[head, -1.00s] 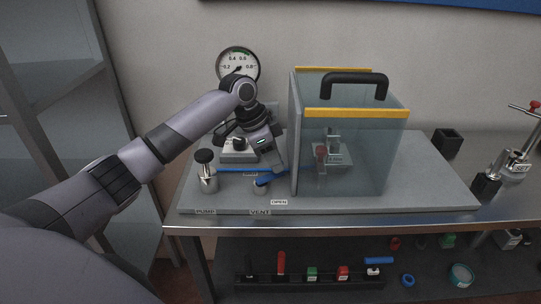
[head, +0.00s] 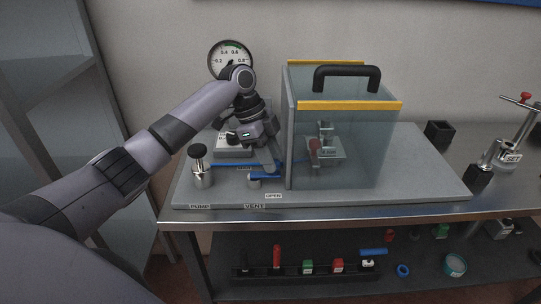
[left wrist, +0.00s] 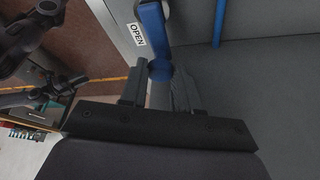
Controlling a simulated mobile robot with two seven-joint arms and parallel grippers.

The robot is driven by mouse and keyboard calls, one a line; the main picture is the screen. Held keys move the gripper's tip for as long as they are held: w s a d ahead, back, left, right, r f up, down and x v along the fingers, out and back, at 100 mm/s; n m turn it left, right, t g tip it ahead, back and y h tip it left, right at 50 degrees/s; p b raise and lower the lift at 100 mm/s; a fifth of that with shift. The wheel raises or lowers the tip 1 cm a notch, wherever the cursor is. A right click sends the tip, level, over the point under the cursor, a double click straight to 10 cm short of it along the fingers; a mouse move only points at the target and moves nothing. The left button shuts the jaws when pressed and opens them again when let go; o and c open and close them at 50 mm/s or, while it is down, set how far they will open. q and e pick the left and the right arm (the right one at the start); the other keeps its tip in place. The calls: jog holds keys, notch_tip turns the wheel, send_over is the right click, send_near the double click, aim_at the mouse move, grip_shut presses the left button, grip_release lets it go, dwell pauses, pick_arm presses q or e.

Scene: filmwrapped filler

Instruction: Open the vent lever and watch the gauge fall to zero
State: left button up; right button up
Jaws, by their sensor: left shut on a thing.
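The blue vent lever (head: 262,179) sits on its post at the front of the grey base plate, behind the VENT label (head: 254,206). It lies nearly along the plate's front edge, pointing right, with the OPEN label (head: 273,196) in front. My left gripper (head: 275,166) is shut on its right end. In the left wrist view the lever (left wrist: 154,28) runs between the two fingers (left wrist: 160,70), beside the OPEN label (left wrist: 137,34). The round gauge (head: 230,62) stands behind my wrist, which hides its lower edge; its reading is unclear. My right gripper is not visible.
A clear chamber (head: 360,150) with a black handle (head: 346,72) stands right of the gripper, very close. A black-knobbed pump (head: 200,168) is to the left. A blue tube (head: 238,164) runs behind the lever. A shelf below holds several small items.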

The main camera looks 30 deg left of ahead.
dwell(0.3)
pick_arm(q)
jog(key=o, duration=1)
jog(key=shift+r, duration=0.1)
jog(key=shift+o, duration=0.2)
jog(key=shift+n, duration=0.3)
